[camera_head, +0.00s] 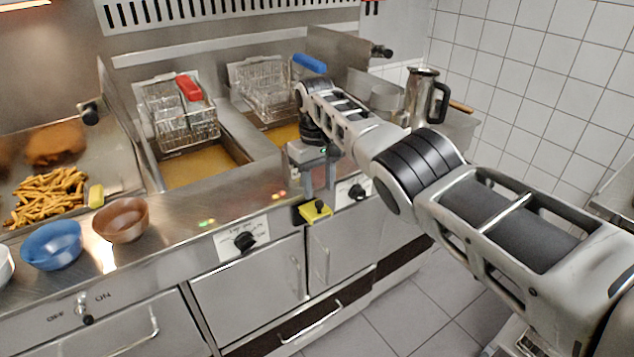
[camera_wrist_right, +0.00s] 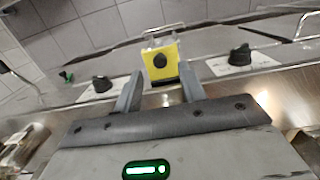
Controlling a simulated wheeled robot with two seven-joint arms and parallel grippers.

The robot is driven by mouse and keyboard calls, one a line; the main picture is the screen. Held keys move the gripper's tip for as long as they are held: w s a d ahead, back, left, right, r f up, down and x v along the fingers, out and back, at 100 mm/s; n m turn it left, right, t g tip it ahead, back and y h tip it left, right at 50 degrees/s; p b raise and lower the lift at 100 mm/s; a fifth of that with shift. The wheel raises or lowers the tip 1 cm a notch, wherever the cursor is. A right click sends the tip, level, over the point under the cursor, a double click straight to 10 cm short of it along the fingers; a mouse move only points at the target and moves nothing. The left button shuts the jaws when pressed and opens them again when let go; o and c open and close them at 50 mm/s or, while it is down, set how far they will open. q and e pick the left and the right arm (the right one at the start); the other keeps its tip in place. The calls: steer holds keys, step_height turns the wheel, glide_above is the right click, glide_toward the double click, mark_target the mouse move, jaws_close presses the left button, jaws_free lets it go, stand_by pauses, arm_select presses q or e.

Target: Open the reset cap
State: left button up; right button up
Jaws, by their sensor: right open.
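The yellow square piece that looks like the reset cap (camera_head: 309,214) is on the fryer's front face, with a black round knob (camera_head: 319,206) on it. In the right wrist view the yellow piece (camera_wrist_right: 160,75) stands just beyond my fingertips, between them in the picture, with its knob (camera_wrist_right: 160,60) in the middle. My right gripper (camera_head: 318,193) points down just above it, open and empty. The fingers (camera_wrist_right: 160,85) are spread on either side, and I cannot tell whether they touch it. My left gripper is not in view.
Black dial knobs (camera_head: 245,240) (camera_head: 357,191) lie either side of the yellow piece. Two fryer baskets with red (camera_head: 189,87) and blue (camera_head: 309,63) handles hang behind. Blue (camera_head: 52,246) and brown (camera_head: 120,220) bowls stand left. A metal jug (camera_head: 420,97) stands at back right.

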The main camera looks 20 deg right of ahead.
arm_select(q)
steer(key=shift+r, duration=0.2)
arm_select(e)
step_height(320, 180, up, 12)
steer(key=shift+w+a, duration=0.15)
steer(key=shift+w, duration=0.2)
